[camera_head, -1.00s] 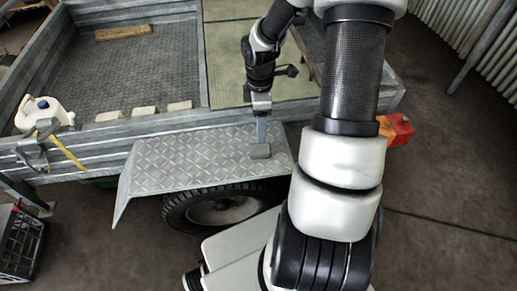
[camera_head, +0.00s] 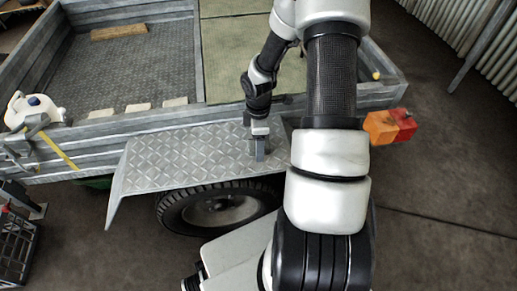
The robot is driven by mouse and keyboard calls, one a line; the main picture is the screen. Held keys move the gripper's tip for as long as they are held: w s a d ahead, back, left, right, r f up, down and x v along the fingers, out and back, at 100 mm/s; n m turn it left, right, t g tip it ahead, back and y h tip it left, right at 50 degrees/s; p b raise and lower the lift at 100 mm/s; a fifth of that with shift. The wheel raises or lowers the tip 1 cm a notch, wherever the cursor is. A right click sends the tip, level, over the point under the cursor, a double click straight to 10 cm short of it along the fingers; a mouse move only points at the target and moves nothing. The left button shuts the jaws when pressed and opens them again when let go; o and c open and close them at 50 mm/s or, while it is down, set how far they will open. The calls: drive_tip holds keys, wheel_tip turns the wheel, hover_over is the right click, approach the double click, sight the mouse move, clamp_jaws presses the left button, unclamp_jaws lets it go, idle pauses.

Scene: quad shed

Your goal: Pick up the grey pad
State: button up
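My gripper (camera_head: 260,151) points down at the right part of the tread-plate mudguard (camera_head: 170,164), over the trailer wheel. Its fingertips are at the spot where the small grey pad lies, on or just above the plate. The pad is mostly hidden by the fingers and blends with them in grey. I cannot tell whether the fingers are apart around it or shut on it.
The trailer's side wall (camera_head: 100,142) rises behind the mudguard. A white canister (camera_head: 33,112) and yellow strap (camera_head: 60,150) are at left. An orange-red lamp (camera_head: 390,126) sticks out at right. A black crate (camera_head: 15,250) stands on the floor at lower left.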

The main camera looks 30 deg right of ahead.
drive_tip(key=c, duration=1.1)
wheel_tip(320, 180, up, 10)
drive_tip(key=p, duration=0.3)
drive_tip(key=shift+c, duration=0.2)
